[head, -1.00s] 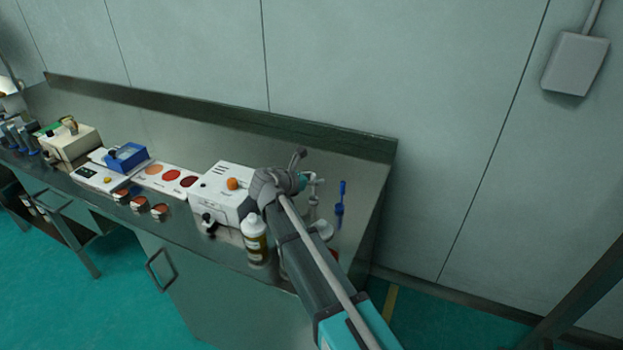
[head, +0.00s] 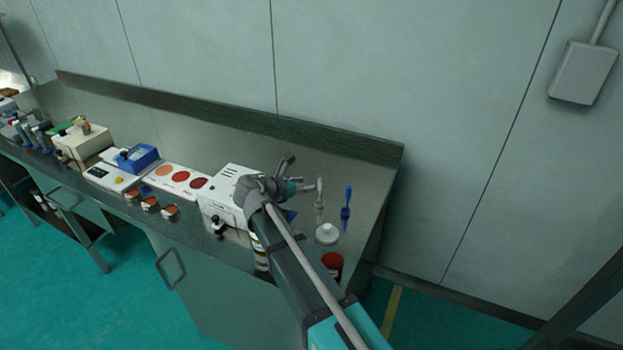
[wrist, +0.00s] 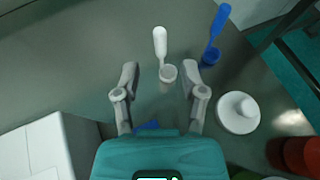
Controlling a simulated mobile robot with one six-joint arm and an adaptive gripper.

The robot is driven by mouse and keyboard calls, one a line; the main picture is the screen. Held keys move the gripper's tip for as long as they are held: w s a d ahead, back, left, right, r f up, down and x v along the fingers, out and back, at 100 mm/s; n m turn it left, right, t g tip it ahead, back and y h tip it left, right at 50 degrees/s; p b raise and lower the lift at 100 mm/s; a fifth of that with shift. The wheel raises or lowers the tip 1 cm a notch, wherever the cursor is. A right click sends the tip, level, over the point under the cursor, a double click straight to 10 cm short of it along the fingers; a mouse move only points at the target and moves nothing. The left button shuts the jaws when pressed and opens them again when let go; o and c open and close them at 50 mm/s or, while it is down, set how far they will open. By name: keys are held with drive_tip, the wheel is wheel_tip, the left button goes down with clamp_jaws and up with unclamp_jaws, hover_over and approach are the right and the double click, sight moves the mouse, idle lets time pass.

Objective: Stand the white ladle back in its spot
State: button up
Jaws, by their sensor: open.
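The white ladle (head: 319,188) shows near the right end of the bench, with its handle pointing up. In the wrist view the white ladle (wrist: 160,42) has its handle above a small pale cup-shaped part (wrist: 168,73); I cannot tell whether this is its bowl or a holder. My gripper (wrist: 160,76) is open, its fingers apart on either side of that part in the picture, with nothing held. In the head view my gripper (head: 290,178) is just left of the ladle. The gap in depth is unclear.
A blue ladle (head: 347,198) is right of the white one. A white round lid-like piece (head: 327,235) and a red-brown jar (head: 332,262) lie nearer the front edge. A white machine (head: 222,195) is left of my gripper. Bare bench lies behind.

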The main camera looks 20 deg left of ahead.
drive_tip(key=shift+p+v, duration=0.7)
drive_tip(key=shift+v, duration=1.75)
drive_tip(key=w+d+f+m+g, duration=0.1)
drive_tip(key=d+m, duration=0.1)
drive_tip(key=d, duration=0.2)
drive_tip(key=w+d+f+m+g, duration=0.1)
drive_tip(key=d+m, duration=0.1)
drive_tip(key=d, duration=0.2)
drive_tip(key=w+d+f+m+g, duration=0.1)
drive_tip(key=d, duration=0.3)
drive_tip(key=shift+d+f+m+h, duration=0.25)
drive_tip(key=shift+m+h, duration=0.15)
drive_tip(key=s+d+f+m+g+y, duration=0.2)
drive_tip(key=s+d+m+g, duration=0.1)
drive_tip(key=d+m, duration=0.5)
drive_tip(key=s+d+f+m+g+y, duration=0.2)
drive_tip(key=d+m, duration=0.6)
drive_tip(key=d, duration=0.7)
drive_tip(key=s+d+f+m+g+y, duration=0.2)
drive_tip(key=s+d+f+m+g, duration=0.2)
drive_tip(key=d, duration=0.8)
drive_tip(key=s+m, duration=0.2)
drive_tip(key=m, duration=0.2)
drive_tip(key=shift+d+m+y, duration=0.25)
drive_tip(key=shift+m+y, duration=0.15)
